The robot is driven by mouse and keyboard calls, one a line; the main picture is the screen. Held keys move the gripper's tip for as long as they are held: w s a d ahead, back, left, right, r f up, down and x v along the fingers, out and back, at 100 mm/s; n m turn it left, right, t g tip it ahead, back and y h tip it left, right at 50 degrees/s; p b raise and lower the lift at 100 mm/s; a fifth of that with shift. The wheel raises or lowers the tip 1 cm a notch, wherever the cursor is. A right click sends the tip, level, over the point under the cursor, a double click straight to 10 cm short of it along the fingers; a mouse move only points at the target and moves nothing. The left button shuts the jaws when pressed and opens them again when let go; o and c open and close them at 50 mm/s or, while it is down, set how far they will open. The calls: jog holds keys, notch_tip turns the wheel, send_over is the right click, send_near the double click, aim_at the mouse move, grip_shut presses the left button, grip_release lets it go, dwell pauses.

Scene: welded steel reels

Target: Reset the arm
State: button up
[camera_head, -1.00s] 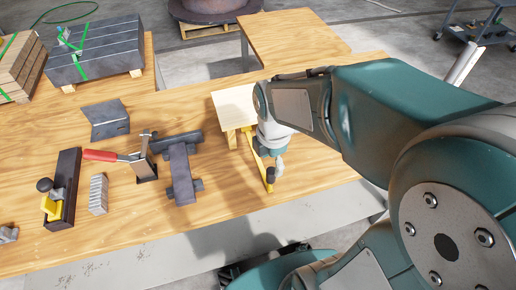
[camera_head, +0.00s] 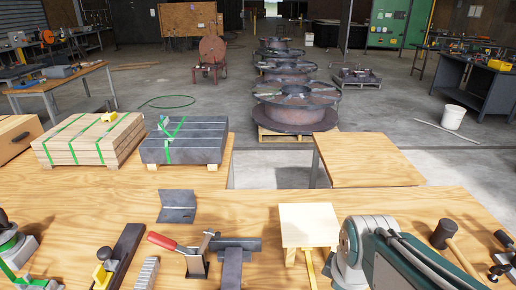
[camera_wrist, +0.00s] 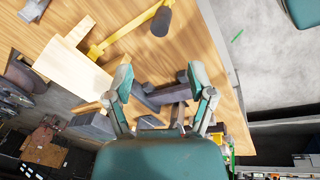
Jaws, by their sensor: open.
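My gripper (camera_wrist: 163,85) shows in the wrist view with its two green-and-grey fingers spread wide and nothing held between them. Dark steel bars (camera_wrist: 168,96) lie beyond the fingers; contact cannot be made out, and the gap looks empty. My arm (camera_head: 395,255) fills the lower right of the head view, where my gripper itself is out of frame. A pale wooden block (camera_head: 308,224) stands just left of the arm, and it also shows at upper left in the wrist view (camera_wrist: 72,68). A yellow bar clamp (camera_wrist: 118,35) with a dark grip lies beside it.
The wooden workbench (camera_head: 110,208) holds a red-handled toggle clamp (camera_head: 162,241), an angled steel plate (camera_head: 177,206) and a welded steel piece (camera_head: 235,248). Strapped steel bars (camera_head: 185,142) and strapped planks (camera_head: 88,140) sit farther back. A mallet (camera_head: 445,234) lies right of my arm. Steel reels (camera_head: 295,105) stand beyond.

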jog(key=s+r+m+t, duration=0.3)
jog(key=s+r+m, duration=0.1)
jog(key=m, duration=0.7)
jog(key=shift+s+r+m, duration=0.25)
jog(key=shift+r+m, duration=0.15)
jog(key=shift+r, duration=0.5)
